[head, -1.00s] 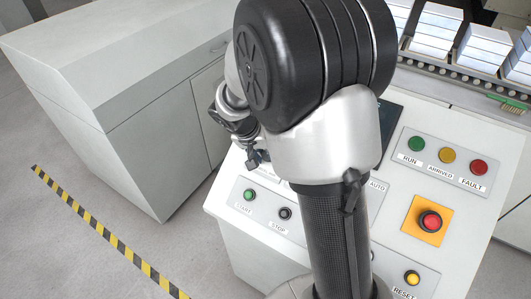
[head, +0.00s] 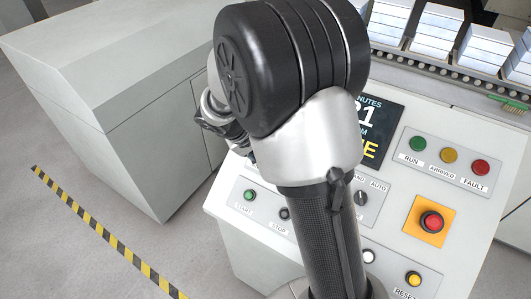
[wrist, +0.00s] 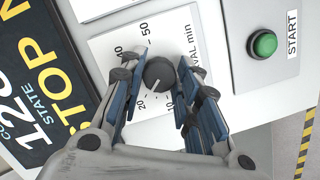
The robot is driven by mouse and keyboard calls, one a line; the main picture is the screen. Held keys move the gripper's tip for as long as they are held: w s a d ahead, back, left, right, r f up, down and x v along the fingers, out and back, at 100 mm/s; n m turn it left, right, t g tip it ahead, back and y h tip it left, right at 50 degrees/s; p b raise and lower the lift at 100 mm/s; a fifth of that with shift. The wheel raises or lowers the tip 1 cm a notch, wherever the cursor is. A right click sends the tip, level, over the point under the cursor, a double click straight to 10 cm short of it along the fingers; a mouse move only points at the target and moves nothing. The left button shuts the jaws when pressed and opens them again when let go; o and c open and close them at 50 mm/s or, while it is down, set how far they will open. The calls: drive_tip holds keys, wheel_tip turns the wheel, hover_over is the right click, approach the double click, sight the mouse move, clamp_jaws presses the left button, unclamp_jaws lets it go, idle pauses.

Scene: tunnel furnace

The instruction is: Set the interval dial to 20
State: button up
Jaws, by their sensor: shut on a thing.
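The interval dial (wrist: 158,74) is a dark round knob on a white plate marked "VAL min" in the wrist view. Numbers such as 50, 40 and 20 ring it. Its white pointer mark faces down-left, towards the 20 side. My gripper (wrist: 160,82) has its blue-padded fingers on either side of the knob, shut on it. In the head view my arm hides the dial. A black display (head: 378,130) there shows "MINUTES" and a number ending in 1, partly covered by my arm.
The green START button (wrist: 264,44) sits beside the dial plate. The panel also carries a STOP button (head: 284,213), a selector (head: 361,198), a red emergency button (head: 431,221), a yellow RESET button (head: 413,279) and lamps (head: 449,156). A grey cabinet (head: 150,110) stands left.

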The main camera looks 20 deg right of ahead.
drive_tip(key=shift+n, duration=0.3)
drive_tip(key=o, duration=1.1)
drive_tip(key=shift+c, duration=0.2)
drive_tip(key=v, duration=1.2)
drive_tip(key=shift+s, duration=0.1)
